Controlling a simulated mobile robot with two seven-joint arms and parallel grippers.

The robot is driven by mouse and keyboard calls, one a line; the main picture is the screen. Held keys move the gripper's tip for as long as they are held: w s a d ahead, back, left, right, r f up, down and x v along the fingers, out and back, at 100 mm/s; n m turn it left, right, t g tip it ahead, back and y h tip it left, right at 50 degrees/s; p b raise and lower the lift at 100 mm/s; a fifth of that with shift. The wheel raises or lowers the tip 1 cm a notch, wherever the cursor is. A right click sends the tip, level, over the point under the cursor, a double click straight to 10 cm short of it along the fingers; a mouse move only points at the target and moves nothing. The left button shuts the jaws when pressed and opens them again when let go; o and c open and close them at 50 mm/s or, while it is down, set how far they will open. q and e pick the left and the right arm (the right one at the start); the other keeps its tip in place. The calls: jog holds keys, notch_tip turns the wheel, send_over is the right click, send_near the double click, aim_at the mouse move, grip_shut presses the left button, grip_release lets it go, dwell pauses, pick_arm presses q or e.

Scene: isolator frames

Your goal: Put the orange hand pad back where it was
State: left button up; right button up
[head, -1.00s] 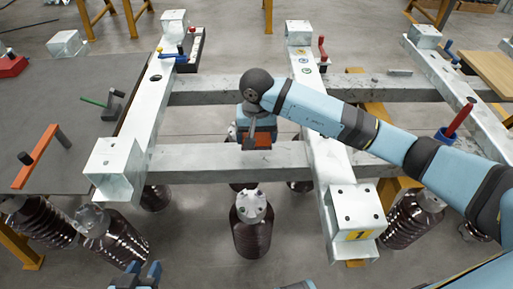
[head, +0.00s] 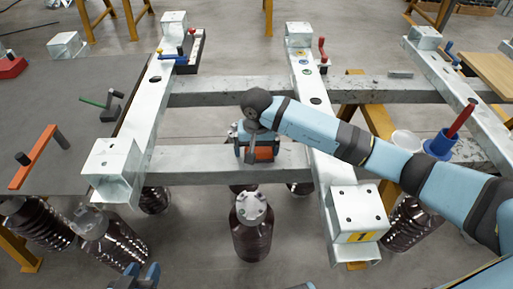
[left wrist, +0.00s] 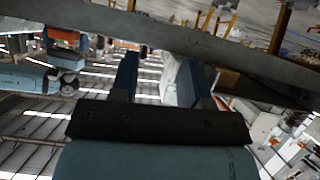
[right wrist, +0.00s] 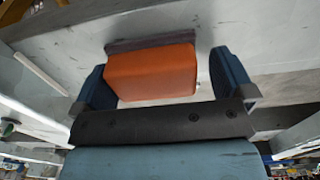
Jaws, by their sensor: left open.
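The orange hand pad (head: 264,153) is a small block at the near crossbar of the steel frame, left of the rail marked 1. In the right wrist view the orange pad (right wrist: 152,72) has a dark grey edge strip against pale metal. My right gripper (head: 258,150) reaches in from the right and is around the pad. In the right wrist view its fingers (right wrist: 158,80) are apart on both sides of the pad, with a clear gap at the right finger. My left gripper (head: 137,277) is at the bottom edge, open and empty; its fingers show in the left wrist view (left wrist: 158,80).
The near crossbar (head: 190,160) and far crossbar (head: 210,90) join the left rail (head: 135,130) and numbered rail (head: 330,160). Brown ribbed insulators (head: 251,235) stand below. A blue cup with a red handle (head: 440,145) is at right. A grey table (head: 60,100) is at left.

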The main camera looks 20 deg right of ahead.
jog(key=shift+r, duration=0.1)
notch_tip(320, 180, up, 12)
jog(key=p, duration=0.2)
dwell(0.3)
